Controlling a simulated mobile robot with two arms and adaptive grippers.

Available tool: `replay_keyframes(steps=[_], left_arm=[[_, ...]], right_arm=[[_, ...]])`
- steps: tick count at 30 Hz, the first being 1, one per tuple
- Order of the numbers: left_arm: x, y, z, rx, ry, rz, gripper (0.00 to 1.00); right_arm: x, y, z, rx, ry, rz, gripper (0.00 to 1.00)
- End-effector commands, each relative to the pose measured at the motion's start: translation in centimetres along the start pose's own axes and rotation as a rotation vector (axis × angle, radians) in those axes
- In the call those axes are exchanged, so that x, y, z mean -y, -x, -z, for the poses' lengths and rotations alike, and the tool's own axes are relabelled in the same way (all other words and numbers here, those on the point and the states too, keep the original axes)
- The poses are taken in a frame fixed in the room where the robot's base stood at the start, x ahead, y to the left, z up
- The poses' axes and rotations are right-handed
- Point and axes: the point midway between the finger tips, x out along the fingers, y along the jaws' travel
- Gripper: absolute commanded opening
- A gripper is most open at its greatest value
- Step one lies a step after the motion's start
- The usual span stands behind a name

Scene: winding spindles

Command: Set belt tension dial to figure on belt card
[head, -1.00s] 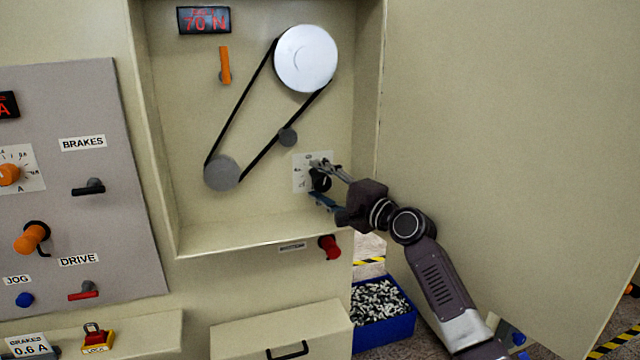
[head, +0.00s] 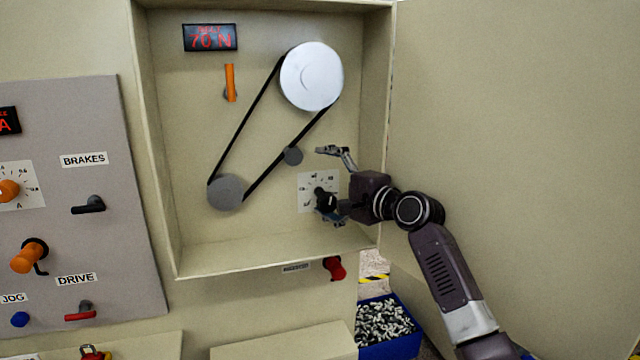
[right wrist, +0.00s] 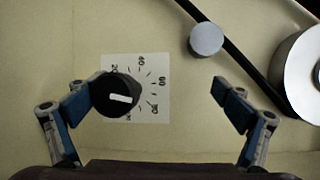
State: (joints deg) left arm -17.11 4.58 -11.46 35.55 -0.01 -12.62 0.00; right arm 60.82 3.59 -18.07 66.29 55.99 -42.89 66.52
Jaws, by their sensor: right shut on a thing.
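The belt tension dial is a black knob (head: 325,199) on a white scale plate (head: 305,180), low on the right of the open cabinet's back wall. In the right wrist view the knob (right wrist: 115,93) shows a white mark pointing roughly toward the 60 and 80 side; the exact figure cannot be told. My right gripper (head: 333,183) has its fingers spread wide. In the right wrist view its left pad is against or very near the knob, and its right finger is well clear. A dark sign (head: 210,37) with red writing reads 70 N. My left gripper is out of view.
A black belt (head: 243,120) runs round a big pulley (head: 311,76), a small pulley (head: 225,192) and an idler (head: 292,156). An orange lever (head: 230,83) is at upper left. The open door (head: 500,130) stands right of my arm. A red knob (head: 334,267) sits below the cabinet.

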Motion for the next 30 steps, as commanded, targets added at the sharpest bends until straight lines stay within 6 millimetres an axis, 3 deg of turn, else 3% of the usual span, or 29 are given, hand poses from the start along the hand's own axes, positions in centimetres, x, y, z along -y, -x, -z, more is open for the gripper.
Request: replay_keyframes(steps=[1, 4, 13, 30], left_arm=[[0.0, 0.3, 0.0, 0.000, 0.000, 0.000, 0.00], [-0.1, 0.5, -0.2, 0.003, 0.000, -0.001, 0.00], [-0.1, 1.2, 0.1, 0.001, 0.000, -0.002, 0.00], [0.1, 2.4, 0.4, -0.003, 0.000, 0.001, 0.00]], right_arm=[[2.0, 0.4, -0.1, 0.000, 0.005, 0.033, 0.71], [2.0, 0.9, -0.1, 0.000, 0.004, 0.033, 0.60], [1.9, 3.0, -0.2, 0.000, 0.005, 0.033, 0.49], [1.7, 7.0, -0.2, 0.000, 0.005, 0.033, 0.49]])
